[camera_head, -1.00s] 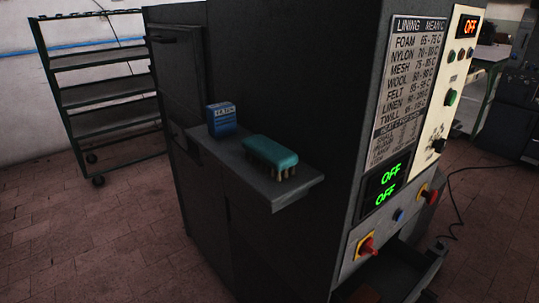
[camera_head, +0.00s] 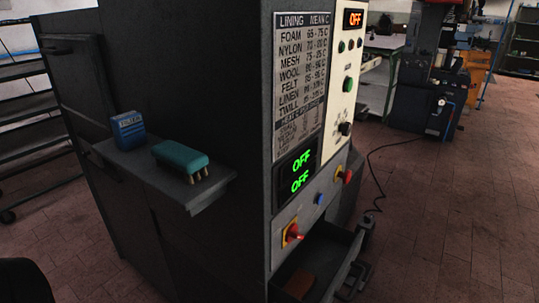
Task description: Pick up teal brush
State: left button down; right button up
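The teal brush (camera_head: 181,156) lies on a small grey shelf (camera_head: 206,197) fixed to the side of the dark machine. Its teal back faces up and its pale bristle tufts point down onto the shelf. It sits near the shelf's front end, just right of a blue box and apart from it. Neither of my grippers can be made out in this view. A dark rounded shape shows at the bottom left corner, too little of it to tell what it is.
A blue box (camera_head: 128,130) stands on the same shelf. The machine (camera_head: 200,60) has a control panel with red switches (camera_head: 293,233) and green OFF displays (camera_head: 296,171). An open drawer (camera_head: 345,262) juts out low. A rack (camera_head: 25,110) stands at left. Tiled floor (camera_head: 450,220) is clear at right.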

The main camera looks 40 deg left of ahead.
aim_at(188, 161)
jog(key=z, duration=2.35)
jog(key=k, duration=2.05)
jog(key=u, duration=1.6)
